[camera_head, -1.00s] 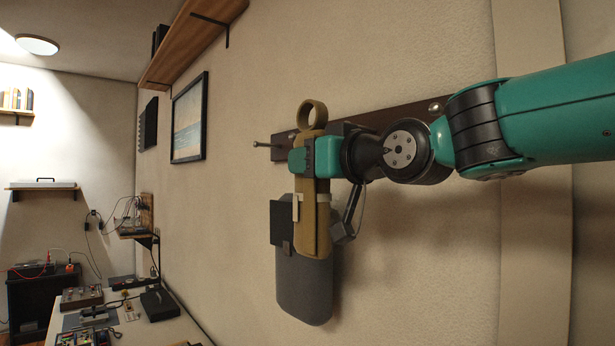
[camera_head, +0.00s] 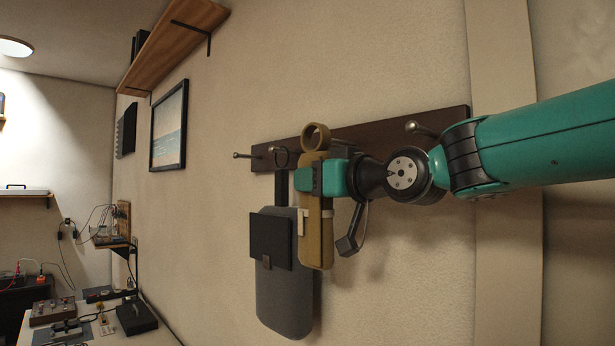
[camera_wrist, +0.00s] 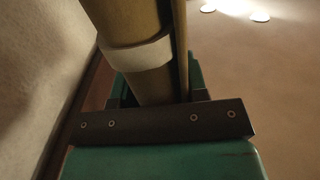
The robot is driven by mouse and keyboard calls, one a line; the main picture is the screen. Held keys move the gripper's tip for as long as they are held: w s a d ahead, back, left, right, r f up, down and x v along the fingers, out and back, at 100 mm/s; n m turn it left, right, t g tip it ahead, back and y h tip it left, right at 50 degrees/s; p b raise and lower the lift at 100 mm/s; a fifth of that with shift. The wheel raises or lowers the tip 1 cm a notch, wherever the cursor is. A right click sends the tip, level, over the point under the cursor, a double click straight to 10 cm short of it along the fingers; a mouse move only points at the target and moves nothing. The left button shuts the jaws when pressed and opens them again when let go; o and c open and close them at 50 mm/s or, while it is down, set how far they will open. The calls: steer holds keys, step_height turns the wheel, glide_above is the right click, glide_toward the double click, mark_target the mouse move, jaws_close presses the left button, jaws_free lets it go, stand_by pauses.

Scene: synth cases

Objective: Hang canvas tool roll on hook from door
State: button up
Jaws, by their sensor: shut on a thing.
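The canvas tool roll (camera_head: 316,235) is a long tan bundle with a pale band and a tan ring (camera_head: 315,137) on top. My gripper (camera_head: 316,178) is shut on its upper part, just below the ring, and holds it upright. In the wrist view the roll (camera_wrist: 148,82) with its white band stands between the jaws. The dark hook rail (camera_head: 357,133) is on the wall behind. It shows a left hook (camera_head: 240,155) and a right hook (camera_head: 413,127), both bare. Whether the ring touches any hook cannot be told; my gripper and arm hide part of the rail.
A grey bag (camera_head: 285,310) with a dark flap hangs by a loop from the rail, just left of and behind the roll. A wooden shelf (camera_head: 165,45) and framed picture (camera_head: 169,127) are on the wall. A cluttered workbench (camera_head: 165,338) stands lower left.

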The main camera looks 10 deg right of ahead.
steer(key=shift+w+d+f+b, duration=0.2)
steer(key=shift+w+d, duration=0.25)
steer(key=shift+d, duration=0.25)
steer(key=shift+w+d+f+b, duration=0.15)
steer(key=shift+w+d+f, duration=0.1)
steer(key=shift+w+d, duration=0.35)
steer(key=shift+w+d+f+b, duration=0.2)
steer(key=shift+w+d, duration=0.15)
steer(key=shift+d, duration=0.45)
steer(key=o, duration=1.1)
